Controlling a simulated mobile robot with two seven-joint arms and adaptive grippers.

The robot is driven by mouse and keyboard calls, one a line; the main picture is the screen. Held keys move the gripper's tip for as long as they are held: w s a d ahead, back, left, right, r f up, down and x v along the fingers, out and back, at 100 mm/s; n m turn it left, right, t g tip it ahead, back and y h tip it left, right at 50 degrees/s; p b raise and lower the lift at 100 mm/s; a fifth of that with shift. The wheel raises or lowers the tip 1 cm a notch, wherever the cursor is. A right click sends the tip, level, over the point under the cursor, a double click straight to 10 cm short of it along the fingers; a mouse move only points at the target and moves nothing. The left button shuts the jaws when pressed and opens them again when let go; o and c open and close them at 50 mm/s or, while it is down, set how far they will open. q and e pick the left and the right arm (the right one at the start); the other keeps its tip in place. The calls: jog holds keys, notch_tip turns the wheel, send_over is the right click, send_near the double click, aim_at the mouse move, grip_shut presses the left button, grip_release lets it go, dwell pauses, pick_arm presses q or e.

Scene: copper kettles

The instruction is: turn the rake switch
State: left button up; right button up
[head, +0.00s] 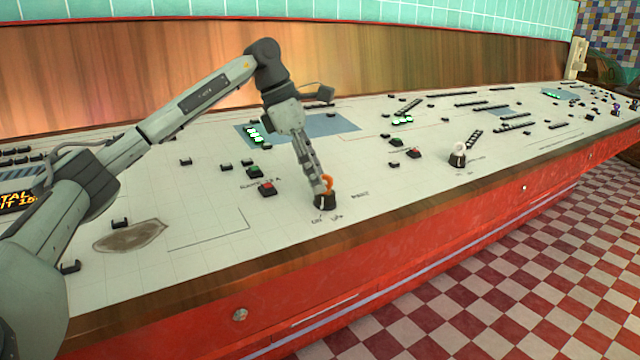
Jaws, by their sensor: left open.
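The rake switch (327,186) stands near the front edge of the white console. It has an orange handle on a round black base, with small printed labels beside it. My left gripper (322,188) points down at the switch from above, its fingertips right at the orange handle and overlapping it in the picture. The gripper is open; I cannot tell whether the fingers touch the handle. The fingers hide part of the handle. My right gripper is not in view.
A similar switch with a pale handle (458,150) stands farther right on the console (215,215). A red button (267,189) lies left of the rake switch. Several other buttons and green lit displays are spread about. The checkered floor (500,300) is clear.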

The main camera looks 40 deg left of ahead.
pick_arm(q)
jog(key=v, duration=0.9)
jog(key=shift+a+r, duration=0.1)
